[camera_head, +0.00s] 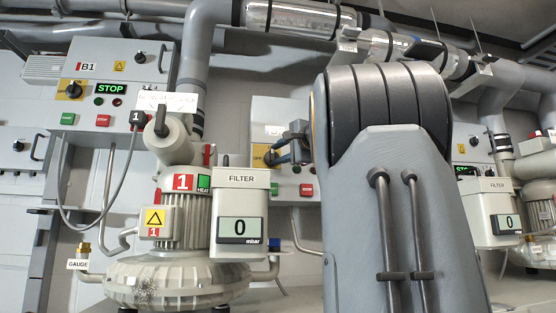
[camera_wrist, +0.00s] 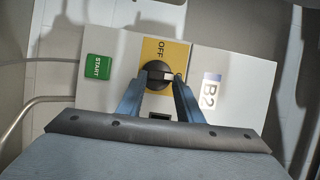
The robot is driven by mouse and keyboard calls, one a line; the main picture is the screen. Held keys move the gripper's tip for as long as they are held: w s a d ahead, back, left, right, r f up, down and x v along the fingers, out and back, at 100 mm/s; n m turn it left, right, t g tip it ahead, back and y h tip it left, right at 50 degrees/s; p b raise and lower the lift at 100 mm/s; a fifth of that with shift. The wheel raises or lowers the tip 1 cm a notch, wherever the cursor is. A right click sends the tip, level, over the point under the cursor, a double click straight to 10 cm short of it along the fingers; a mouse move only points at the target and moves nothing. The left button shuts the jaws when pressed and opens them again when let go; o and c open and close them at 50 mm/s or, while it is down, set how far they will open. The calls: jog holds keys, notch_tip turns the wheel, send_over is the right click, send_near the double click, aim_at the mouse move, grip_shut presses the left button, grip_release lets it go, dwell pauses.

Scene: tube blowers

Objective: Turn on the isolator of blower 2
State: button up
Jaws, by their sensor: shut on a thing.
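The isolator of blower 2 is a black rotary knob (camera_wrist: 155,74) on a yellow plate (camera_wrist: 165,52) in the wrist view. "OFF" is printed on the plate above the knob, and a pale mark shows on the knob's right side. The panel carries a "B2" label (camera_wrist: 209,90). My gripper (camera_wrist: 159,80) is shut on the knob, one blue-grey finger on each side. In the head view my gripper (camera_head: 287,150) reaches the yellow plate (camera_head: 261,156) from the right; the knob is mostly hidden there.
A green START button (camera_wrist: 97,67) sits left of the knob in the wrist view. In the head view blower 1 (camera_head: 185,220) with its filter box (camera_head: 240,190) stands in front, left of my arm. Panel B1 (camera_head: 80,95) is at the left. Pipes run overhead.

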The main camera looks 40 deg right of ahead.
jog(key=shift+f+m, duration=0.2)
jog(key=shift+m, duration=0.1)
jog(key=o, duration=1)
jog(key=shift+r, duration=0.1)
jog(key=shift+o, duration=0.2)
jog(key=shift+s, duration=0.15)
jog(key=s+a+b, duration=0.1)
jog(key=s+b, duration=0.1)
jog(key=s, duration=0.5)
jog(key=shift+s+b, duration=0.25)
jog(key=shift+b, duration=0.1)
